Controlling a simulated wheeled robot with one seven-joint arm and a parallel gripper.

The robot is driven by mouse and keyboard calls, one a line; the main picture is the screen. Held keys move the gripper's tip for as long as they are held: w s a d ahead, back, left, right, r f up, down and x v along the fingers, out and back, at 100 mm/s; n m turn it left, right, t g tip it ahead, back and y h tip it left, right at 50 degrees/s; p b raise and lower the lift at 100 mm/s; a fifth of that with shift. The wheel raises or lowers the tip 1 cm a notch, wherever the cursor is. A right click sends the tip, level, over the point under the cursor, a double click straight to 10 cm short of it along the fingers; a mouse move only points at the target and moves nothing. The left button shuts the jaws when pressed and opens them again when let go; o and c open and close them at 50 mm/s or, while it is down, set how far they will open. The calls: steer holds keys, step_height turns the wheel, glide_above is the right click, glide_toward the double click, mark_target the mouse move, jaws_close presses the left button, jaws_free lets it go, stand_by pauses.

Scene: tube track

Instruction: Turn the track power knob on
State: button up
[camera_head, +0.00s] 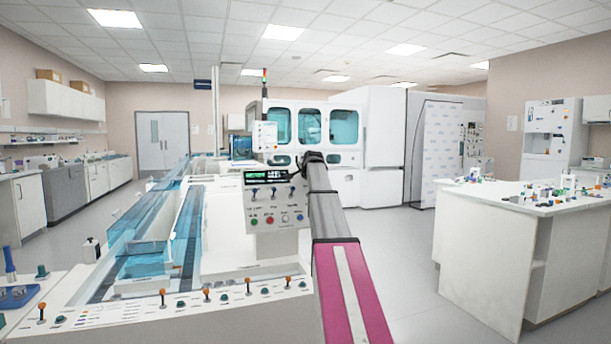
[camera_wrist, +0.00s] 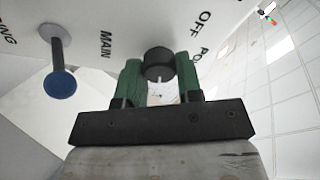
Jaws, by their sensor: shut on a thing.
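In the wrist view the black round knob (camera_wrist: 158,62) stands out from a white panel (camera_wrist: 85,20). The panel carries the printed words MAIN and OFF, and a part of a word starting PO. My gripper (camera_wrist: 157,72) has its two green fingers on either side of the knob, closed on it. The knob's pointer mark does not show, so its setting cannot be told. In the head view the control panel (camera_head: 262,217) has a lit display (camera_head: 265,175) and several small controls. My arm reaches its upper right, and my gripper's grip on the knob is too small to make out there.
A blue-tipped lever (camera_wrist: 60,84) sticks out left of my gripper in the wrist view. In the head view a row of orange-topped switches (camera_head: 206,294) lines the front ledge. A white bench (camera_head: 500,217) with small items stands at right, with open floor before it.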

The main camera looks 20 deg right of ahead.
steer(key=shift+m, duration=2)
steer(key=o, duration=0.9)
steer(key=shift+s, duration=0.15)
steer(key=v, duration=1)
steer(key=shift+s+a+r, duration=0.1)
steer(key=shift+s+r, duration=0.05)
steer(key=shift+r, duration=0.15)
